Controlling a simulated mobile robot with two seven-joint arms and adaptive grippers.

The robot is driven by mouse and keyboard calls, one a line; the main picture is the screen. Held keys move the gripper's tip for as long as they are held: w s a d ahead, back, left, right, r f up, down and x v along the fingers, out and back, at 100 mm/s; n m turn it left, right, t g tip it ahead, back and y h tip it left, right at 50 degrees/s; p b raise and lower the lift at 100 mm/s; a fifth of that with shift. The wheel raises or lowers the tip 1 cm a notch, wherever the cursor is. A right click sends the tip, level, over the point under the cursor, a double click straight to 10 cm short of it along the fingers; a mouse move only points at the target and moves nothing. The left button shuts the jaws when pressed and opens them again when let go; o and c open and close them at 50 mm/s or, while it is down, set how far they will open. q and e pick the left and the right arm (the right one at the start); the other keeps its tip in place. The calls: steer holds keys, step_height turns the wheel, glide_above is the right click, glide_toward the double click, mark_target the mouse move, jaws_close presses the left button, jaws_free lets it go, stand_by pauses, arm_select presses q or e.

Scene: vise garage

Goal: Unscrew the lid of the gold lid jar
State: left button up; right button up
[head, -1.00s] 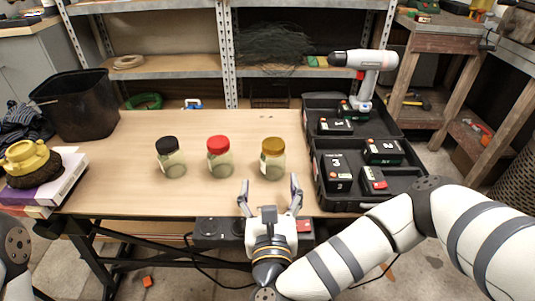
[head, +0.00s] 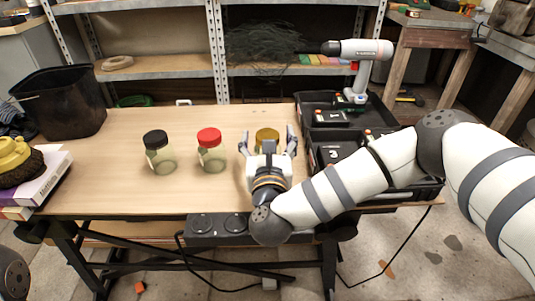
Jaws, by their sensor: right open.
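The gold lid jar stands on the wooden table with its gold lid (head: 267,134) showing; my right gripper hides most of its glass body. My right gripper (head: 267,136) is open, with one finger on each side of the jar near lid height. I cannot tell whether the fingers touch it. A black lid jar (head: 160,158) and a red lid jar (head: 211,156) stand upright to the left. My left gripper is not in view.
The table (head: 110,180) is clear around the jars on the left. A black tool case (head: 325,101) with batteries and a drill (head: 358,60) lies at the right, partly behind my right arm. A black bin (head: 58,100) and a brush on books (head: 40,180) are at the left.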

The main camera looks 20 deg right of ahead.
steer(key=c, duration=1.4)
steer(key=shift+c, duration=0.2)
steer(key=shift+r, duration=0.1)
steer(key=shift+r, duration=0.35)
steer(key=shift+c, duration=0.7)
steer(key=r, duration=0.3)
steer(key=shift+s+a+p, duration=0.15)
steer(key=shift+s+p, duration=0.1)
steer(key=shift+p, duration=0.05)
steer(key=s+r, duration=0.2)
steer(key=s+a+r+p, duration=0.1)
steer(key=s+r, duration=0.1)
steer(key=s+a+r+p, duration=0.1)
steer(key=s+r, duration=0.2)
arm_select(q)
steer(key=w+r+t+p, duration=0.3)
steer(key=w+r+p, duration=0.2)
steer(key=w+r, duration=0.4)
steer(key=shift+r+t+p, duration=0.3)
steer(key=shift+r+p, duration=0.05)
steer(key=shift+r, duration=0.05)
arm_select(e)
steer(key=s, duration=0.2)
steer(key=s+a+r, duration=0.1)
steer(key=s, duration=0.1)
steer(key=s+r, duration=0.1)
steer(key=s, duration=0.1)
steer(key=shift+a+r, duration=0.1)
steer(key=shift+a, duration=0.2)
